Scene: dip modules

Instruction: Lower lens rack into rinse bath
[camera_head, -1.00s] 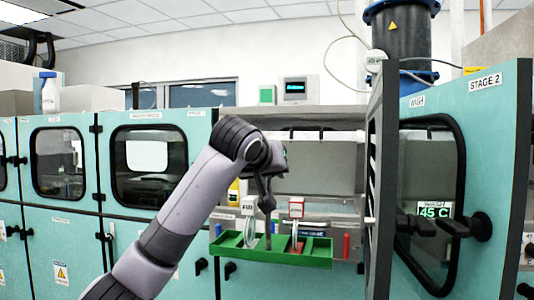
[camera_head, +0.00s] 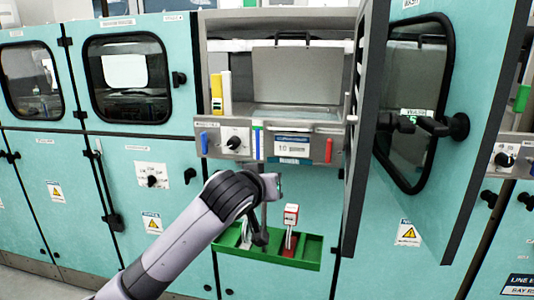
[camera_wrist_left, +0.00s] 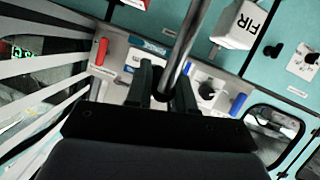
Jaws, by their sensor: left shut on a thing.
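A green divided tray (camera_head: 312,243), apparently the lens rack, hangs level in front of the cabinet's lower doors in the head view. It carries a white-and-red tagged block (camera_head: 291,215) and a second piece partly hidden by my gripper. My left gripper (camera_head: 259,238) is shut on the upright metal rod rising from the tray; the rod (camera_wrist_left: 181,45) runs between its fingers in the wrist view. A white block marked FIR (camera_wrist_left: 237,24) shows there too. The open bay (camera_head: 290,90) stands above and behind the tray; I cannot tell whether it is the rinse bath. My right gripper is not in view.
An open teal door (camera_head: 440,120) with a window and dark handle stands out at the bay's right. A control panel (camera_head: 270,143) with a knob and coloured handles runs below the bay opening. A yellow object (camera_head: 216,88) stands at its left edge.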

